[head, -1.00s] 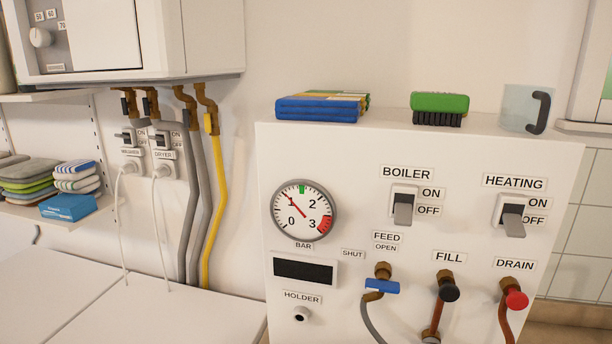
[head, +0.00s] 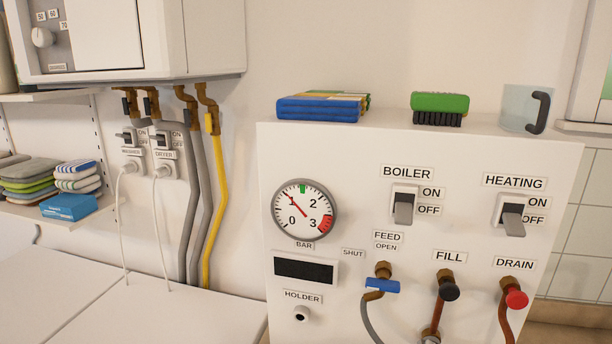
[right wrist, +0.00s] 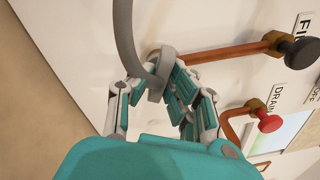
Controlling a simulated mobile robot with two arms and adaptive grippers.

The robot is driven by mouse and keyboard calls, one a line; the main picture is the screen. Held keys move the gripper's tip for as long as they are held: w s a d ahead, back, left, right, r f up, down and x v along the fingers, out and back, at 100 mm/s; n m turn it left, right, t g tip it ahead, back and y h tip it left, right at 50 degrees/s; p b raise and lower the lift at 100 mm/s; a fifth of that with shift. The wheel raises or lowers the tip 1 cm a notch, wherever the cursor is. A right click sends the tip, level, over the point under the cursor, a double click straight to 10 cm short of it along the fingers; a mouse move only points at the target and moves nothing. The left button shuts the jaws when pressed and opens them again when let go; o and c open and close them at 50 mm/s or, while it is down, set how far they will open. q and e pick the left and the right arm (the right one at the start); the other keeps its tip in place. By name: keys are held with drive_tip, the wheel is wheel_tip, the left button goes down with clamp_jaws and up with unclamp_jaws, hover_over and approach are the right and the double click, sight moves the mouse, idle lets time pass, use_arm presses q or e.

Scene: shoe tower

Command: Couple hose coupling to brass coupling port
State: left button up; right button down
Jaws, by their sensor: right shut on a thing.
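My right gripper (right wrist: 160,88) has its teal and white fingers shut on the grey hose coupling (right wrist: 156,92) in the right wrist view. The grey hose (right wrist: 125,35) curves from the coupling up to the top edge. The copper fill pipe (right wrist: 225,52) runs from the fill valve toward the coupling. The brass port at its end is mostly hidden there; I cannot tell whether the coupling touches it. In the head view, a brass fitting (head: 432,332) shows at the lower end of the fill pipe, cut by the bottom edge. Neither gripper shows in the head view.
The black fill knob (right wrist: 300,51) and red drain knob (right wrist: 270,123) stick out to the right of my gripper. In the head view, the blue feed lever (head: 382,287), holder peg (head: 301,314) and pressure gauge (head: 304,210) are on the white panel (head: 350,220).

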drive_tip(key=shift+w+r, duration=0.1)
drive_tip(key=shift+r, duration=0.15)
drive_tip(key=m, duration=0.6)
drive_tip(key=shift+r, duration=0.2)
drive_tip(key=c, duration=1.7)
unclamp_jaws()
drive_tip(key=o, duration=0.5)
drive_tip(key=shift+w+f, duration=0.2)
drive_tip(key=shift+f, duration=0.05)
drive_tip(key=shift+s, duration=0.1)
